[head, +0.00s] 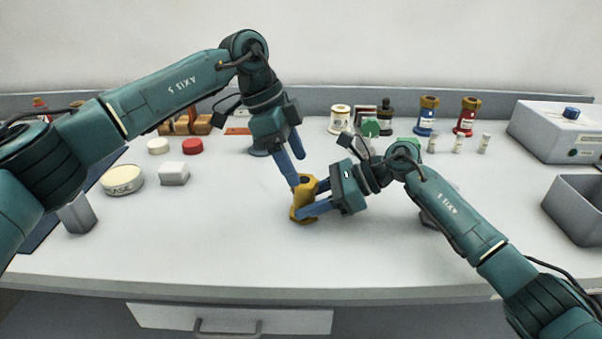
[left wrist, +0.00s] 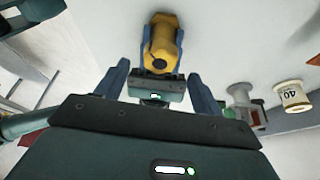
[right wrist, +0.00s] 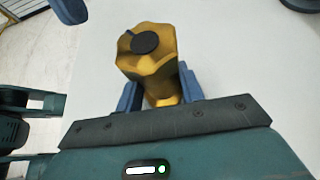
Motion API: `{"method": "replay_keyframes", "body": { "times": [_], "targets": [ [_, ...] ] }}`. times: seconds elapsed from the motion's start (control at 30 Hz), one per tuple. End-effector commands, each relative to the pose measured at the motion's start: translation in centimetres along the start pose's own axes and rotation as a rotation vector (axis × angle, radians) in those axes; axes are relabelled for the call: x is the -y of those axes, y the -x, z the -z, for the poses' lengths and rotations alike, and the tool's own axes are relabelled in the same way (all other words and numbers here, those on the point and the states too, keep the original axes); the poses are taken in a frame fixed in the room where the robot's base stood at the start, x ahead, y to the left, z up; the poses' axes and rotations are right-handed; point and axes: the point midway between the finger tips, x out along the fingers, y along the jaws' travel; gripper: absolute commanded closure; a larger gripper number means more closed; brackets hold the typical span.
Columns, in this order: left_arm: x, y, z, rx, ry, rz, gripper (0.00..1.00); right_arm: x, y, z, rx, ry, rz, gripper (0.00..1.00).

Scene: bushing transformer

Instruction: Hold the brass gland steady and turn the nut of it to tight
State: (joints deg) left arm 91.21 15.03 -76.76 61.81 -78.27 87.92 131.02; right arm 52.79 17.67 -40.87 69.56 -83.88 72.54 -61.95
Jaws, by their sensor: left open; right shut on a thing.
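The brass gland (head: 303,190) stands on the bench near the middle, with its yellow nut uppermost. In the right wrist view the gland (right wrist: 148,62) shows a faceted nut and a dark round cap with a small mark. My right gripper (head: 309,204) is shut on the gland low on its body, one finger on each side, and it also shows in the right wrist view (right wrist: 160,92). My left gripper (head: 296,171) is open and empty beside the top of the gland. In the left wrist view its spread fingers (left wrist: 160,85) point toward the gland (left wrist: 160,46).
Bottles (head: 428,115) and small vials line the back. A grey box (head: 560,130) and an open bin (head: 578,208) stand right. The front middle bench is clear.

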Motion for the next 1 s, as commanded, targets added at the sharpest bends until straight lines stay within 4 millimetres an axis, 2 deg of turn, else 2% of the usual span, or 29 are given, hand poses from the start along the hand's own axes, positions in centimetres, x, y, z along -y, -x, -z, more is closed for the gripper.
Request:
{"method": "replay_keyframes", "body": {
  "times": [0.1, 0.23, 0.6, 1.0],
  "targets": [
    [0.0, -2.0, 0.0, 0.0, -0.001, -0.001, 0.32, 0.0, -0.1, 0.5, -0.009, -0.003, -0.001, 0.75],
    [0.0, -3.2, 0.1, -0.001, -0.001, -0.001, 0.32, 0.0, -0.1, 0.5, -0.009, -0.003, -0.001, 0.75],
    [0.0, -3.8, 0.0, -0.001, -0.001, 0.001, 0.32, 0.0, -0.1, 0.5, -0.009, -0.003, -0.001, 0.75],
    [0.0, -3.7, 0.0, -0.002, -0.001, 0.001, 0.64, 0.0, -0.1, 0.5, -0.009, -0.004, -0.001, 0.75]
  ]
}}
